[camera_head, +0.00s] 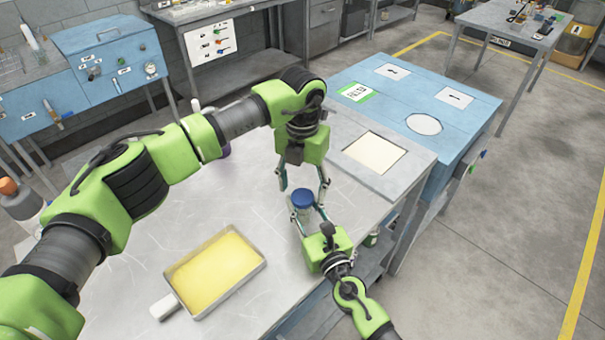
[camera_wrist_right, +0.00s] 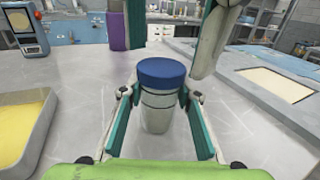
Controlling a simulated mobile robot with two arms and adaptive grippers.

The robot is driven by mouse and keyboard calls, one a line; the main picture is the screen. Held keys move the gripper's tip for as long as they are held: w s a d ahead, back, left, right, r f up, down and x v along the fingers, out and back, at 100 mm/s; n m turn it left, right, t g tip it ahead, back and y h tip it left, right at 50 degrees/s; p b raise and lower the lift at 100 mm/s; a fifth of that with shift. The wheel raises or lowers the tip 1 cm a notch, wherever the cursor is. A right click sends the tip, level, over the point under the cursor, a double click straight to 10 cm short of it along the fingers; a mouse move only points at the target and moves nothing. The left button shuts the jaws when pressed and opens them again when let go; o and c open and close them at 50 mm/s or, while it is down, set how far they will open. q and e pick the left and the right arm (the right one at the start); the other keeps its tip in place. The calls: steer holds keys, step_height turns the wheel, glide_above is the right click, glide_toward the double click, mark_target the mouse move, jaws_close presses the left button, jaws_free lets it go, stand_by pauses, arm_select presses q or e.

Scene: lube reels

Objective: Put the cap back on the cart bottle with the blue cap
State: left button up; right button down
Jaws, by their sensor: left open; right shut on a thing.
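A small pale bottle (camera_head: 301,214) stands upright on the grey metal table (camera_head: 215,200). It also shows in the right wrist view (camera_wrist_right: 156,115). A blue cap (camera_head: 302,197) sits level on top of the bottle and is clear in the right wrist view (camera_wrist_right: 162,72); whether it is screwed tight cannot be told. My right gripper (camera_head: 306,212) is shut around the bottle's body from the near side. My left gripper (camera_head: 304,188) points down from above, open, its fingers on either side of the cap with gaps visible. Its fingers also show in the right wrist view.
A tray of yellow material (camera_head: 213,273) lies at the front left of the table. A purple object (camera_wrist_right: 117,28) stands behind the bottle. A grey panel with a cream square (camera_head: 375,153) and a blue cart top (camera_head: 420,95) lie to the right. Table around the bottle is clear.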

arm_select(q)
steer(key=shift+f, duration=0.9)
steer(key=c, duration=1.3)
steer(key=o, duration=1.2)
steer(key=shift+r, duration=0.1)
steer(key=shift+r, duration=2.2)
steer(key=o, duration=0.6)
